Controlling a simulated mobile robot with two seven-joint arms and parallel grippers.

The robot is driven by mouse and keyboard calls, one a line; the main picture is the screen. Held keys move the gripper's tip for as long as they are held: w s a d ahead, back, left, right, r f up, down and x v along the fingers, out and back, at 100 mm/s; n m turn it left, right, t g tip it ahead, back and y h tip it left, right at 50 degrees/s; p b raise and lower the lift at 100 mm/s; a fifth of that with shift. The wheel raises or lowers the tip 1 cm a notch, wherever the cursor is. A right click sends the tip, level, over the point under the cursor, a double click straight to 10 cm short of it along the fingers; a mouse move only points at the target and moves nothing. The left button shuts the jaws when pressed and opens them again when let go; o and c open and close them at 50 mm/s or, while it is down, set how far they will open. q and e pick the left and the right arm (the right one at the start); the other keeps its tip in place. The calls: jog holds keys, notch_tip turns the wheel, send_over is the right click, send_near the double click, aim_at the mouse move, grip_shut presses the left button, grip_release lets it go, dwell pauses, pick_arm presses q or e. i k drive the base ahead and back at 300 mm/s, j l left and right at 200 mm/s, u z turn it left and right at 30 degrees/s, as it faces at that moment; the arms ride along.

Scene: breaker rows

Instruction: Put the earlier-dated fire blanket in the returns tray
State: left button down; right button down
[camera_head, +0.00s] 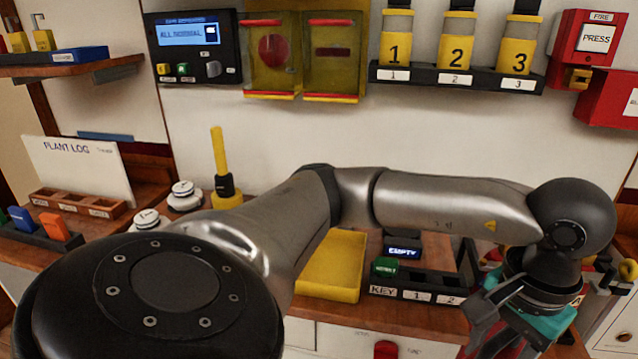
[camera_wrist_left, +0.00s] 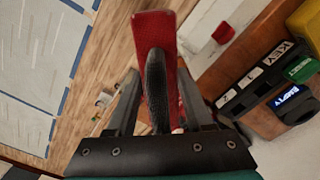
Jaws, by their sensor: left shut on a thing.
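My left gripper (camera_head: 520,330) is low at the right of the head view, beyond the key rack. In the left wrist view its fingers (camera_wrist_left: 157,100) are shut on a red thing with a black grip (camera_wrist_left: 155,25), which lies between them. I cannot tell whether it is a fire blanket, and no date on it is readable. An empty yellow tray (camera_head: 332,270) sits on the wooden counter left of the key rack. I see no label on this tray. My right gripper is not in view.
The key rack (camera_head: 415,293) has a green block and an "EMPTY" sign. A red box with a cut-off label (camera_head: 607,105) hangs on the right wall below the fire button (camera_head: 597,38). A yellow lever (camera_head: 222,170) stands at the left. My arm crosses the counter.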

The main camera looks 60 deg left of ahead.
aim_at(332, 266)
jog(key=k+j, duration=0.9)
